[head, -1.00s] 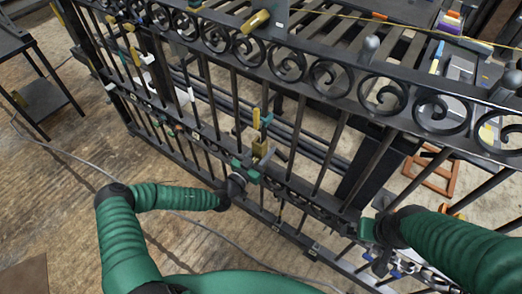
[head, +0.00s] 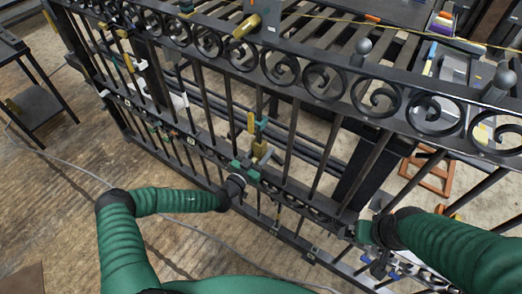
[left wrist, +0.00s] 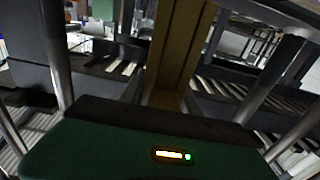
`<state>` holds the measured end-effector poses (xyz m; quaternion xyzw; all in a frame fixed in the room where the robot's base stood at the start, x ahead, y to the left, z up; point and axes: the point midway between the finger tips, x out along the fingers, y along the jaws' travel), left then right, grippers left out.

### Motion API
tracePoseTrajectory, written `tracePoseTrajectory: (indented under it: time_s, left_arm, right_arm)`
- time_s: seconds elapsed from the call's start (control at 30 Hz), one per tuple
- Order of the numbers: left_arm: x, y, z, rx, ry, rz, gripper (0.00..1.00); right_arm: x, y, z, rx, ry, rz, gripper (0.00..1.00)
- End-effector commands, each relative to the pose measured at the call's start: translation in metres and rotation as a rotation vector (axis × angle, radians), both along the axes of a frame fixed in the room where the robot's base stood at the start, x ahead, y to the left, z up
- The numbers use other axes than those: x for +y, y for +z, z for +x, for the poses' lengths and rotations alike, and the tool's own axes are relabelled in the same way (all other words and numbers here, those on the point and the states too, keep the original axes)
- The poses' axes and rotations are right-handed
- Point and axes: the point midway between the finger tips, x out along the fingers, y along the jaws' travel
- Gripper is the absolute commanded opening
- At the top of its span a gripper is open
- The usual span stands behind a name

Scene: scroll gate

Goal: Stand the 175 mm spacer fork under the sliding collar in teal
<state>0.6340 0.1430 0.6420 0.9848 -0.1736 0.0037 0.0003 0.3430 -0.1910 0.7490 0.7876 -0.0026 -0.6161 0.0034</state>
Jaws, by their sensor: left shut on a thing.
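My left gripper (head: 246,172) is at the middle of the gate, shut on a brass-coloured piece that appears to be the spacer fork (head: 260,152). In the left wrist view the fork (left wrist: 178,50) rises as a tall brass channel beyond the green gripper body. A small teal part (head: 262,124), likely the sliding collar, is on a gate bar just above the fork, with a yellow piece (head: 251,122) beside it. I cannot tell whether fork and collar touch. My right gripper (head: 372,240) is low at the right by the gate; its fingers are unclear.
The dark iron gate (head: 320,82) with scrolls and upright bars spans the view. Brass fittings (head: 129,63) sit on its left part. Behind are a slatted bench and an orange-brown frame (head: 428,176). A cable crosses the open wooden floor (head: 60,190).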

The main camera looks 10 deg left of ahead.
Motion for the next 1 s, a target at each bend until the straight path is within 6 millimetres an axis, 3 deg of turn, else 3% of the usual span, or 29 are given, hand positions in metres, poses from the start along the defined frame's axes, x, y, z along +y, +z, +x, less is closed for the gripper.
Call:
tracePoseTrajectory:
  time_s: [0.37,0.4,0.6,0.87,1.0]
  left_arm:
    - [-0.002,-0.003,0.004,-0.006,-0.001,-0.003,0.00]
    - [-0.002,-0.004,0.004,-0.006,-0.001,-0.003,0.39]
    - [-0.002,-0.003,0.004,-0.005,-0.002,-0.003,0.64]
    - [-0.002,-0.005,0.003,-0.002,-0.002,-0.003,0.64]
    - [0.003,-0.004,-0.008,-0.002,-0.002,-0.004,0.64]
  right_arm:
    - [0.000,-0.004,0.000,0.000,0.000,0.000,1.00]
    - [0.000,-0.004,0.000,0.000,0.000,0.000,1.00]
    - [0.000,-0.003,0.000,0.000,0.000,0.000,1.00]
    - [0.000,-0.003,0.000,0.000,0.000,0.000,1.00]
    - [0.000,0.001,0.000,0.000,0.000,0.000,1.00]
